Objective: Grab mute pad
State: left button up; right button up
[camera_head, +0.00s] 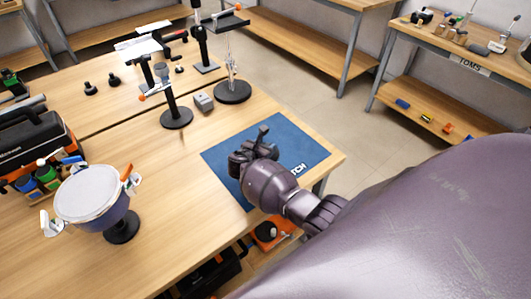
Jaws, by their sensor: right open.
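A round pad with a white top (92,192) and a blue-grey side stands on a short black stand at the left front of the wooden table. Small clips with white, orange and blue parts sit around its rim. I cannot tell for sure whether it is the mute pad. My right gripper (250,147) is open and empty over the blue mat (221,158), well to the right of the round pad. Its arm hides part of the mat and its lettering. My left gripper is not in view.
Black stands (176,117) and a small grey box (204,102) stand at the back of the table (165,210). A dark toolbox (35,140) is at the left edge. The table's middle is clear. A shelf table (440,105) stands across the aisle.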

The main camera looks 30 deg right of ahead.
jog(key=shift+w+d+f, duration=0.1)
jog(key=shift+d, duration=0.05)
jog(key=c, duration=0.9)
grip_shut()
